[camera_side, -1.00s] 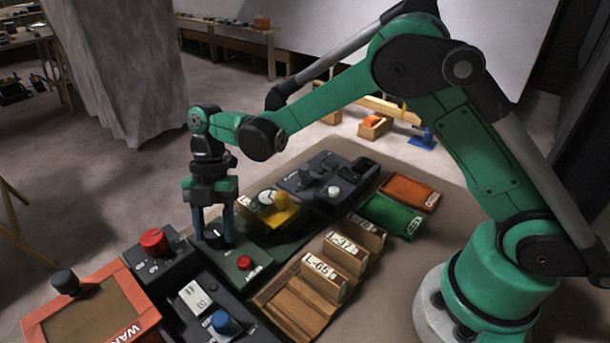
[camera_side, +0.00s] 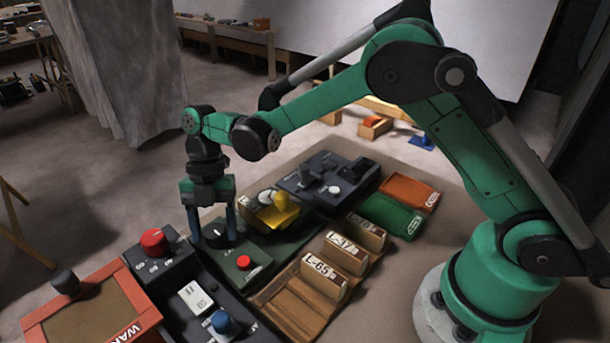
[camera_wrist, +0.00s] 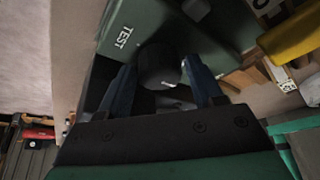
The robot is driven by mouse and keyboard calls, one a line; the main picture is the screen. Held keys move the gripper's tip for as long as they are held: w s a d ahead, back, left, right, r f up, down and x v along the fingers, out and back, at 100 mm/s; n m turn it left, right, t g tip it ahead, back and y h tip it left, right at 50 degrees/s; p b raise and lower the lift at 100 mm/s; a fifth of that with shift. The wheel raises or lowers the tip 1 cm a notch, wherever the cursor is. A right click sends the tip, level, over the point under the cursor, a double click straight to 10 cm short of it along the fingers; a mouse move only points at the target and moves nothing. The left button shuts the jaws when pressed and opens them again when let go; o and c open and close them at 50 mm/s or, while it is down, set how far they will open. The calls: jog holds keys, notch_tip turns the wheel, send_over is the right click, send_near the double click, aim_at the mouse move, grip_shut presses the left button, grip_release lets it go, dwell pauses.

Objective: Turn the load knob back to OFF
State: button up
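A round black knob (camera_side: 215,235) with a white pointer line stands on a dark green box (camera_side: 243,262) that also has a red button (camera_side: 243,262). No LOAD or OFF lettering is readable. My gripper (camera_side: 213,232) points down over this knob, one finger on each side. In the wrist view the black knob (camera_wrist: 159,66) lies between the two blue fingers of my gripper (camera_wrist: 162,82), with its white mark toward the lower right. A gap shows beside the knob, so the fingers appear open and not clamped on it.
A red knob (camera_side: 153,241) on a dark box stands left of my gripper. A blue knob (camera_side: 222,321) is in front. A yellow part (camera_side: 279,210) stands close on the right. A wooden rack (camera_side: 290,304) holds labelled blocks. The wrist view shows TEST lettering on the green box.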

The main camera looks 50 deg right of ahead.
aim_at(214, 229)
jog(key=shift+v, duration=2.8)
jog(key=shift+r, duration=0.1)
